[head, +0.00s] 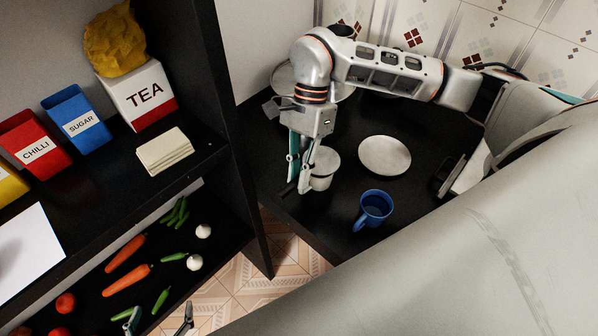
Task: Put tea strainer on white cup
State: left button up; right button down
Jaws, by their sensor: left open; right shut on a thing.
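The white cup (322,170) stands on the black counter near its left end, close beside my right gripper. My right gripper (300,180) points down at the cup's left side and is shut on what looks like the tea strainer. A thin dark handle (286,189) sticks out to the left of its fingers. The strainer's bowl cannot be made out clearly; I cannot tell whether it touches the cup's rim. My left gripper (160,320) is open and empty at the bottom edge, in front of the lower shelf.
A blue mug (373,209) and a pale plate (385,156) stand right of the cup. A large round metal dish (283,76) is behind my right arm. At left, a black shelf holds a tea box (143,95), other tins and vegetables. My own arm covers the lower right.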

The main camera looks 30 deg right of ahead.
jog(key=shift+f, duration=0.25)
jog(key=c, duration=2)
grip_release()
jog(key=shift+r, duration=0.3)
jog(key=v, duration=1.2)
jog(key=shift+r+b, duration=0.2)
jog(key=shift+b, duration=0.15)
